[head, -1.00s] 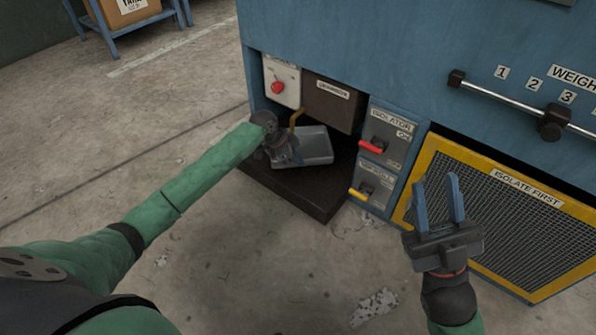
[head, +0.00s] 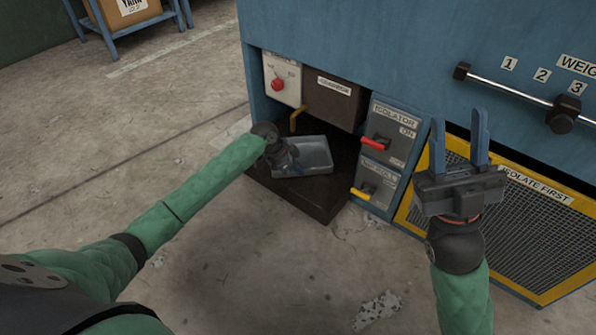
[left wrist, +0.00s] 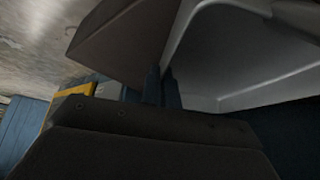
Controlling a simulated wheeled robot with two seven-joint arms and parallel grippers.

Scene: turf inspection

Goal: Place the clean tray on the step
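The grey tray (head: 316,155) is at the dark brown step (head: 322,205), in the recess low in the blue machine. It lies over the step's left and middle part; whether its base touches the step I cannot tell. My left gripper (head: 291,158) is at the tray's left end, shut on its rim. In the left wrist view its fingers (left wrist: 163,86) are close together at the rim, and the pale inside of the tray (left wrist: 225,60) fills the upper right. My right gripper (head: 459,122) is open and empty, in front of the yellow-framed mesh guard.
Above the step are a white box with a red knob (head: 277,85), a brown box (head: 335,98) and a bent brass-coloured handle (head: 296,117). An isolator panel (head: 385,150) with red and yellow handles borders the step on the right.

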